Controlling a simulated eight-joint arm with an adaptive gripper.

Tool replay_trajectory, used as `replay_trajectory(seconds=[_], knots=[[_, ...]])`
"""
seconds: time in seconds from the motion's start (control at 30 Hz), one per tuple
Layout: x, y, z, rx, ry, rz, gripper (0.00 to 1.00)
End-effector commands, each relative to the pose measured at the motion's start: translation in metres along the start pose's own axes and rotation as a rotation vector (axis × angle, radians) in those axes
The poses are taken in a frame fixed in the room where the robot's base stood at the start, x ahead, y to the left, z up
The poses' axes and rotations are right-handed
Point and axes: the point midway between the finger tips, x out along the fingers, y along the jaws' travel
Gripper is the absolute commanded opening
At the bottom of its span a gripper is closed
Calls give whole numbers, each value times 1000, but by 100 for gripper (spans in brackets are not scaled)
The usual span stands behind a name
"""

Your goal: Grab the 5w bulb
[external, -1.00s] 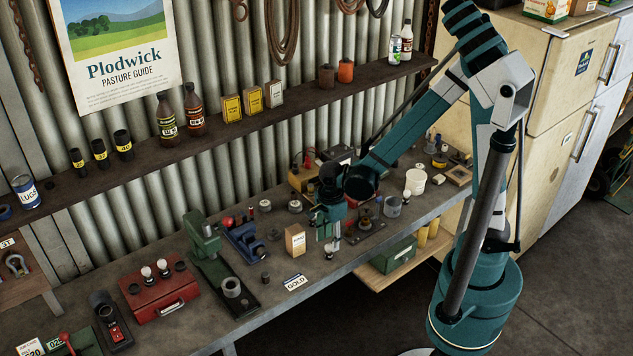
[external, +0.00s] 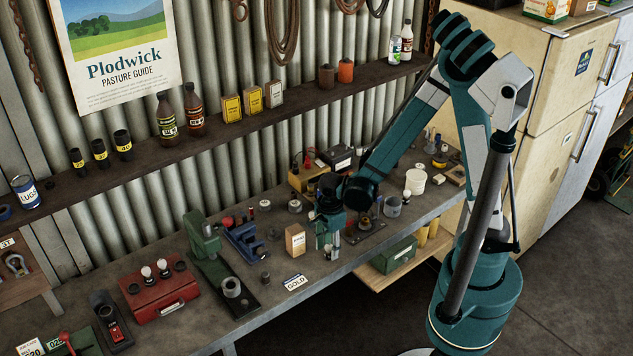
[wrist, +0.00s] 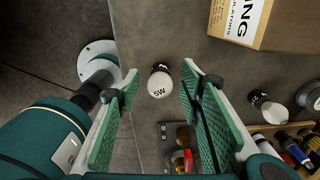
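The bulb marked 5W (wrist: 159,84), white with a dark base, shows in the wrist view on the grey bench top. It also shows in the external view (external: 329,253), near the bench's front edge, partly covered by my gripper. My gripper (wrist: 158,72) is open, with one green-padded finger on each side of the bulb. A gap shows between the bulb and each finger. In the external view my gripper (external: 330,238) is low over the bench at the bulb. The height left between fingertips and bench is hard to tell.
A second bulb (wrist: 266,107) lies right of the right finger, its marking unclear. A cardboard box (external: 295,240) stands left of my gripper. A GOLD card (external: 294,283) lies at the front edge. Two bulbs stand on the red case (external: 160,296). Tins and jars crowd the bench behind.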

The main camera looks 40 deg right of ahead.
Motion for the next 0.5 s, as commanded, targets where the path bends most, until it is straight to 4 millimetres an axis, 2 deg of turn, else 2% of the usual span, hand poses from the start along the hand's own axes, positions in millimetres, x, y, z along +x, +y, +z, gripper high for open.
replay_trajectory(seconds=[0.27, 0.5], knots=[[0, 0, 0, 0, 0, 0, 38], [0, 0, 0, 0, 0, 0, 7]])
